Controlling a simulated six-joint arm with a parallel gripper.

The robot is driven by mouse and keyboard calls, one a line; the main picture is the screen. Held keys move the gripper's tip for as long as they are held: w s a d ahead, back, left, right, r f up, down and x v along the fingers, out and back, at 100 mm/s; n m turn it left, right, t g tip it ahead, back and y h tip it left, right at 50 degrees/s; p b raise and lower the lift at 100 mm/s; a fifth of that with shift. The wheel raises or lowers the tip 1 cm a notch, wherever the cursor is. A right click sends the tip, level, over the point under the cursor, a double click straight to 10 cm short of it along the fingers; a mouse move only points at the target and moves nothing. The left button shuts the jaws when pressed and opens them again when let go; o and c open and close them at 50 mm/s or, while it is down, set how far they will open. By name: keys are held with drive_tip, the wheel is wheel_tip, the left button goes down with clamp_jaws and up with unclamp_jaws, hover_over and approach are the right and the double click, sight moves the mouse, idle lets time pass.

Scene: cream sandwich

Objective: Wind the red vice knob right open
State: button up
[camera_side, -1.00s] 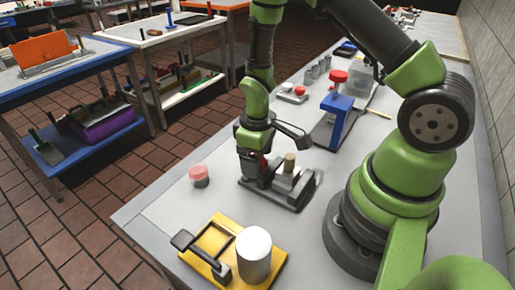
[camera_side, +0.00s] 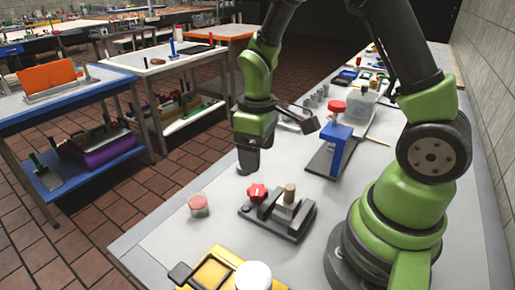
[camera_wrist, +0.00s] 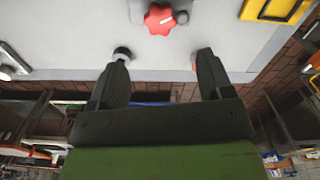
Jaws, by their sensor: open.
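The red vice knob (camera_side: 257,192) is on the left end of the small dark vice (camera_side: 292,229) on the bench, and a pale mark shows on it. A wooden-topped peg (camera_side: 290,191) stands up from a grey block on the vice. My gripper (camera_side: 246,170) is behind and above the knob, apart from it. In the wrist view the knob (camera_wrist: 160,18) is at the top centre, beyond my gripper's (camera_wrist: 162,56) spread fingertips. Nothing shows between the fingers. The jaw gap of the vice is not clear.
A low pink-topped cylinder (camera_side: 198,206) stands left of the vice. A yellow tray (camera_side: 215,256) with a white cylinder (camera_side: 254,276) is at the front. A blue stand with a red top (camera_side: 338,140) is behind right. The bench between is clear.

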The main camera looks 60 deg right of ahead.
sight(256, 188)
drive_tip(key=shift+c, duration=1.4)
drive_tip(key=f+m, duration=0.2)
drive_tip(key=f, duration=0.1)
drive_tip(key=f+m, duration=0.2)
drive_tip(key=f, duration=0.1)
drive_tip(key=f+m, duration=0.2)
drive_tip(key=f, duration=0.2)
drive_tip(key=shift+w+d, duration=0.1)
drive_tip(key=shift+w, duration=0.15)
drive_tip(key=c, duration=0.6)
